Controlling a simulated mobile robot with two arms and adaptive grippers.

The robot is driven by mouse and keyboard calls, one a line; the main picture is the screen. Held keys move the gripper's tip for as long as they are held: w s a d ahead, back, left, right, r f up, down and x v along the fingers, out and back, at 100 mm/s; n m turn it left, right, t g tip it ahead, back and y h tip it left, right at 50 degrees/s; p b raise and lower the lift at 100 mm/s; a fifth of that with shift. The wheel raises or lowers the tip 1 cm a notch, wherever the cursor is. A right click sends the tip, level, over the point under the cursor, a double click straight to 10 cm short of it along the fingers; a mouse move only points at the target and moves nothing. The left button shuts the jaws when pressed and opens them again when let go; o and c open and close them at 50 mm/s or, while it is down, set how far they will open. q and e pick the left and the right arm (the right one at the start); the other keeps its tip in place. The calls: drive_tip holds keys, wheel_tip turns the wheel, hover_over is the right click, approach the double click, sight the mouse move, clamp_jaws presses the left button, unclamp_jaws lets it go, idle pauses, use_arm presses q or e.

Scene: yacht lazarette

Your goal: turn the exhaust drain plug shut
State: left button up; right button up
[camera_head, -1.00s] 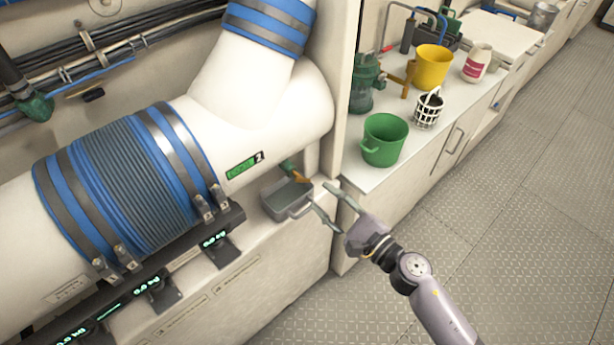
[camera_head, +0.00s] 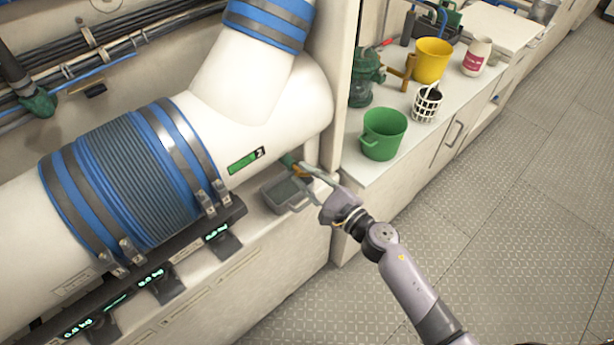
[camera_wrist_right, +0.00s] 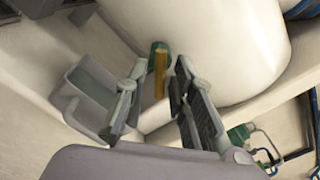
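The exhaust drain plug (camera_head: 297,169) sits low on the white exhaust pipe (camera_head: 270,100), above a grey tray. It has a green fitting and an orange-yellow handle, partly hidden by my gripper in the head view. In the right wrist view the yellow handle (camera_wrist_right: 160,76) shows upright between the fingers, with the green fitting (camera_wrist_right: 158,47) behind it. My right gripper (camera_head: 311,174) is open, with a finger on either side of the handle and gaps visible on both sides. My left gripper is not in view.
The grey tray (camera_head: 273,200) lies just below the plug, close to my fingers. To the right, a counter holds a green bucket (camera_head: 384,134), a white basket (camera_head: 427,104) and a yellow bucket (camera_head: 432,61). Clamps and lit readouts line the pipe. The floor is clear.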

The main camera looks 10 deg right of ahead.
clamp_jaws()
